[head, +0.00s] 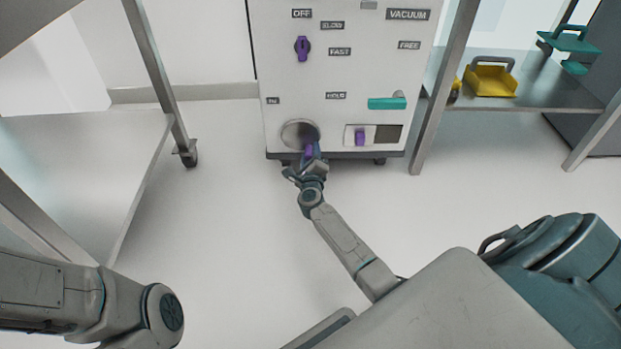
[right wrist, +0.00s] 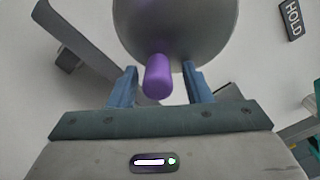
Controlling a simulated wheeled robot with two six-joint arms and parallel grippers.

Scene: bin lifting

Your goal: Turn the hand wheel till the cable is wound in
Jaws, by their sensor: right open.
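The hand wheel (head: 298,131) is a grey metal disc low on the left of a white machine's front panel. It also shows in the right wrist view (right wrist: 190,25). Its purple handle (right wrist: 158,76) stands out from the lower part of the disc. My right gripper (right wrist: 160,85) is open, with one blue finger on each side of the handle. There are gaps between the fingers and the handle. In the head view the right gripper (head: 308,158) partly covers the wheel's lower edge. The left gripper is out of view; only my left arm shows. No cable is visible.
The machine panel (head: 280,75) carries a purple knob (head: 302,48), a teal lever (head: 387,103) and a purple slider (head: 360,137). A metal shelf (head: 560,95) with a yellow dustpan-like item (head: 490,80) stands right. A bench (head: 80,150) stands left. Floor between is clear.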

